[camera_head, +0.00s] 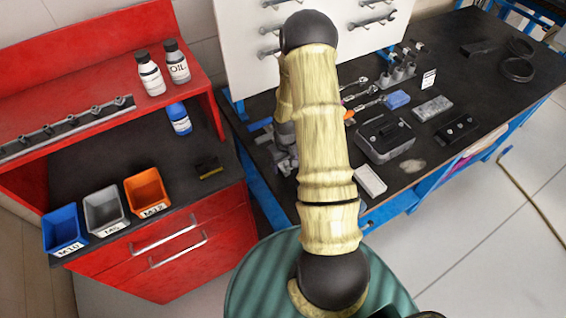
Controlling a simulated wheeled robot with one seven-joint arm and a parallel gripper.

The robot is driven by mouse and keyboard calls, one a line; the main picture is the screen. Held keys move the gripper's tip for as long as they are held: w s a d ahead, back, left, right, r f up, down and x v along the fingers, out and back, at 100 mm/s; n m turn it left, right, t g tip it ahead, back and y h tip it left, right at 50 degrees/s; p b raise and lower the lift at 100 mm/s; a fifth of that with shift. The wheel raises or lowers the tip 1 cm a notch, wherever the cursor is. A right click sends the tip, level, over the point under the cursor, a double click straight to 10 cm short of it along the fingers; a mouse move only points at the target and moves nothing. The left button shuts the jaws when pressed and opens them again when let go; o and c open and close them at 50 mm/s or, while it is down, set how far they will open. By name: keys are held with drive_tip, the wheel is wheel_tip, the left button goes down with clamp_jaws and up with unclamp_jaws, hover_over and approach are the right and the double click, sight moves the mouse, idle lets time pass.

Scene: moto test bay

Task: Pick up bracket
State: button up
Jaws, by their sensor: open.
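A dark flat part with a few small bright spots (456,130) lies on the right workbench near its front edge. It may be the bracket, but I cannot tell for sure. My arm rises through the middle of the view and folds down behind itself. My gripper (287,163) is partly hidden behind the arm, over the left end of the black benchtop. It is open, and I see nothing held in it. It is well to the left of the dark part.
A grey case (384,138), a white block (370,180) and a grey plate (432,108) lie on the black workbench (480,85). Tools stand behind. The red cabinet (170,250) at left carries bins and bottles.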

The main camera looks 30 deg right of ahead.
drive_tip(key=shift+f, duration=0.15)
idle(0.4)
drive_tip(key=c, duration=1.2)
wheel_tip(320, 180, up, 9)
drive_tip(key=b, duration=0.3)
drive_tip(key=shift+r, duration=0.55)
